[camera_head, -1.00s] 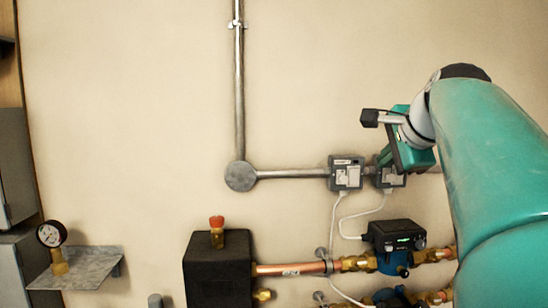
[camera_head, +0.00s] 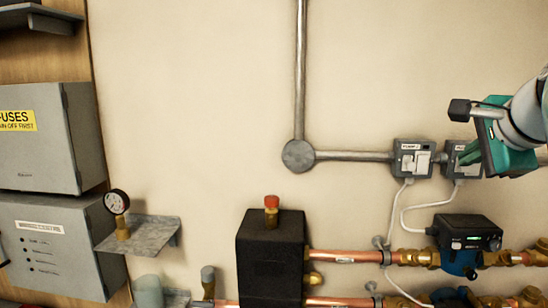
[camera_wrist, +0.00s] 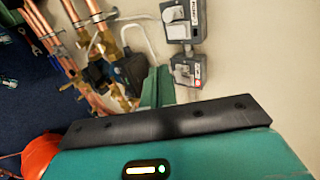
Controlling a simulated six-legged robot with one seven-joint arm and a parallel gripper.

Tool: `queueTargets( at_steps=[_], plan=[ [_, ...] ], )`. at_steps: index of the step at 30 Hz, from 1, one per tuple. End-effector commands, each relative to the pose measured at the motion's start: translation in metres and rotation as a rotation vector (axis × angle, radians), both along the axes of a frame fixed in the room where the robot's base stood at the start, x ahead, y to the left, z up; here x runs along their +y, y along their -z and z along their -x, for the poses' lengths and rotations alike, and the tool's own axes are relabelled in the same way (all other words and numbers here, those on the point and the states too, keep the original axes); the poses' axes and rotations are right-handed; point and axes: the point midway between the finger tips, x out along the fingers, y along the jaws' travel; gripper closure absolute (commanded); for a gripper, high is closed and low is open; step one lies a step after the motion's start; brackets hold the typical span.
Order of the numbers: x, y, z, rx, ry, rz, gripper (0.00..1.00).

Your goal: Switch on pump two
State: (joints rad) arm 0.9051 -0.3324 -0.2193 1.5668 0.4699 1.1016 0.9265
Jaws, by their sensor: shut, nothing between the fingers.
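Two grey switch boxes sit side by side on the wall conduit. The left switch box (camera_head: 413,158) has a white switch and a label too small to read surely. The right switch box (camera_head: 474,171) is partly covered by my gripper (camera_head: 468,155), whose green fingers are together and empty at its front. Contact cannot be told. In the wrist view my fingers (camera_wrist: 157,84) are beside the lower box (camera_wrist: 187,71), which shows a small red spot; the other box (camera_wrist: 183,18) is above. A black pump head (camera_head: 469,238) with a green-lit display is below the boxes.
Copper pipes (camera_head: 345,256) and a black block (camera_head: 270,255) lie below. A gauge (camera_head: 117,203) stands on a small shelf (camera_head: 150,232) at left, near grey cabinets (camera_head: 40,140). White cables hang under the boxes. The wall between is clear.

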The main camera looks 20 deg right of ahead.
Motion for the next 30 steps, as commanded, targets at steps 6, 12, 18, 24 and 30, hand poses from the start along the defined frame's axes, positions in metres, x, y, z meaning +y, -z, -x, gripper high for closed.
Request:
queueTargets(
  at_steps=[6,12,18,24,30],
  plan=[
    [-0.003,0.006,-0.006,0.0,0.001,-0.001,1.0],
    [-0.018,0.025,-0.029,0.001,0.0,-0.003,1.0],
    [-0.035,0.049,-0.058,0.002,0.0,-0.003,1.0],
    [-0.053,0.061,-0.087,0.001,0.0,-0.001,1.0],
    [-0.062,0.063,-0.103,-0.001,0.0,-0.001,1.0]
  ],
)
